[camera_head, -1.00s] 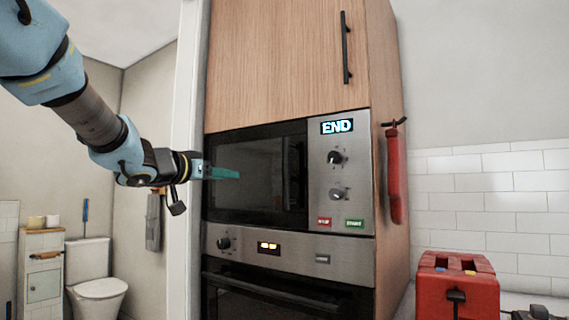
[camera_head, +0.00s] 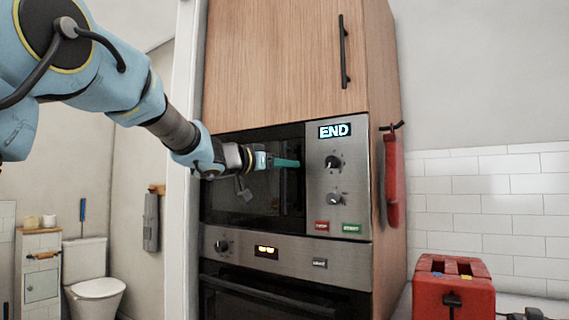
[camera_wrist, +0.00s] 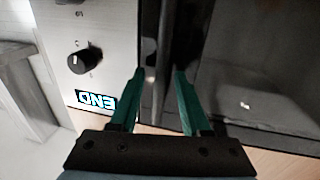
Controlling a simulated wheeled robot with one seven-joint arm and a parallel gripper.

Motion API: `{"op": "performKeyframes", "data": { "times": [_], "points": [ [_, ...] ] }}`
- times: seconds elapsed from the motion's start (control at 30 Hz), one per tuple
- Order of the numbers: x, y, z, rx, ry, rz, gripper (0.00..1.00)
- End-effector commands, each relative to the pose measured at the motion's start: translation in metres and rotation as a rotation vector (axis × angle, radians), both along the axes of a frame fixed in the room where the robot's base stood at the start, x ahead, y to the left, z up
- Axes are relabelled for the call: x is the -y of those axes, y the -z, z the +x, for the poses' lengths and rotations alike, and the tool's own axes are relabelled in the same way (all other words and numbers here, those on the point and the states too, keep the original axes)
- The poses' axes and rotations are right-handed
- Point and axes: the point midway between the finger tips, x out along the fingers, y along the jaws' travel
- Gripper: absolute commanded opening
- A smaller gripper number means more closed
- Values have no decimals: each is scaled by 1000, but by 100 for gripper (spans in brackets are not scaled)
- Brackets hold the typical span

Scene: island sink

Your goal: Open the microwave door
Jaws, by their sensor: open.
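The microwave (camera_head: 255,205) is built into a wooden cabinet, with a dark glass door that is shut and a steel control panel (camera_head: 338,215) reading END. Its dark upright handle (camera_head: 293,198) is at the door's right edge, beside the panel. My gripper (camera_head: 297,163) is open, its teal fingers reaching the handle area in front of the door. In the wrist view, which is upside down, the fingers (camera_wrist: 160,73) point at the door edge. A dark upright bar, seemingly the handle (camera_wrist: 152,75), shows in the gap between them. Whether they touch it I cannot tell.
An oven (camera_head: 265,292) is below the microwave, and a tall cupboard door (camera_head: 275,60) with a black handle is above. A red fire extinguisher or similar red item (camera_head: 391,180) hangs on the cabinet's right side. A red toolbox-like object (camera_head: 453,288) stands at lower right.

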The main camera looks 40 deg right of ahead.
Motion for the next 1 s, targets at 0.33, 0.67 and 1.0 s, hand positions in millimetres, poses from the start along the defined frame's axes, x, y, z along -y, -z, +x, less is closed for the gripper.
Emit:
{"op": "performKeyframes", "data": {
  "times": [0.33,0.67,1.0],
  "points": [
    [3,0,0,0,-1,0,45],
    [3,0,1,0,-1,0,8],
    [3,0,1,0,-1,0,0]
  ]
}}
